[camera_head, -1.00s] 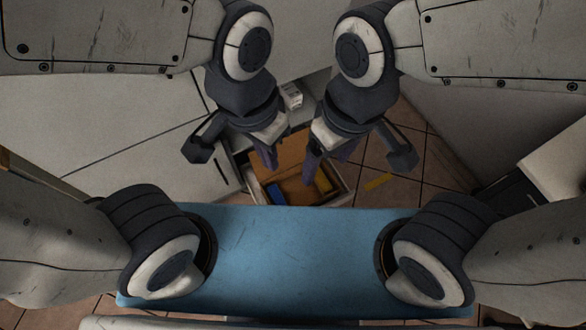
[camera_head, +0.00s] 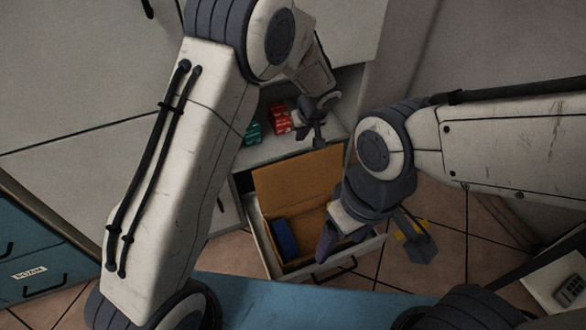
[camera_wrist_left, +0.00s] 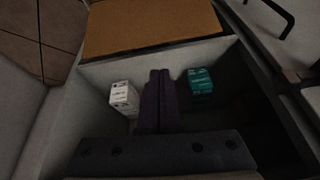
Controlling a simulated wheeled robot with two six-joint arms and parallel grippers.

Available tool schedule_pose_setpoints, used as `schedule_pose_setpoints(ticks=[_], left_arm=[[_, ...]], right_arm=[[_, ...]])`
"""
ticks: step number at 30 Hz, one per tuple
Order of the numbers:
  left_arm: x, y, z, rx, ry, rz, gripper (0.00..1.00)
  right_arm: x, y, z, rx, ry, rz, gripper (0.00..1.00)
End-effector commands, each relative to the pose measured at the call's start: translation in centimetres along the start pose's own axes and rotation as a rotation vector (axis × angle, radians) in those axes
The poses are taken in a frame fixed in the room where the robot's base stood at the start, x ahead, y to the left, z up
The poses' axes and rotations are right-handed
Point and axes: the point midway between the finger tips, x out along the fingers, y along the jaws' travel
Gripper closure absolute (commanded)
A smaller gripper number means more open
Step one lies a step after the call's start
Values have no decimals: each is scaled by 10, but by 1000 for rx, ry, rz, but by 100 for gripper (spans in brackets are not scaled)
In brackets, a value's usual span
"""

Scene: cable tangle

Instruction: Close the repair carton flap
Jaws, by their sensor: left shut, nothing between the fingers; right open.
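The brown carton (camera_head: 305,258) sits in the pulled-out drawer. Its flap (camera_head: 298,182) stands open at the carton's back side; the flap also shows along the top of the left wrist view (camera_wrist_left: 150,22). A blue item (camera_head: 285,239) lies inside the carton. My left gripper (camera_head: 318,138) is shut and empty, beyond the flap and over the pale shelf space; its closed fingers show in the left wrist view (camera_wrist_left: 160,78), apart from the flap. My right gripper (camera_head: 333,240) is open and empty above the carton's right side, hiding part of it.
On the shelf behind the flap are red boxes (camera_head: 280,118) and a teal box (camera_head: 252,133). The left wrist view shows a white box (camera_wrist_left: 124,96) left of the fingers. A yellow strip (camera_head: 411,230) shows right of the drawer (camera_head: 352,262). Tiled floor lies open at right.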

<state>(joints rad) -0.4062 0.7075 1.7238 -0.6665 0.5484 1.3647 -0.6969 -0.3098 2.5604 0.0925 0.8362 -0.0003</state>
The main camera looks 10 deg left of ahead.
Motion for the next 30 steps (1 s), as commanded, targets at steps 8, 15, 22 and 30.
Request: schedule_pose_setpoints(ticks=[8,15,22,30], left_arm=[[70,6,-3,-100,31,-1,100],[103,5,-3,-102,29,-2,100],[144,5,-4,-100,30,-1,100],[165,5,-6,-100,30,-1,100]], right_arm=[[34,2,2,0,1,0,20],[42,3,2,0,1,0,20],[53,4,3,0,1,0,20],[58,4,3,0,1,0,20]])
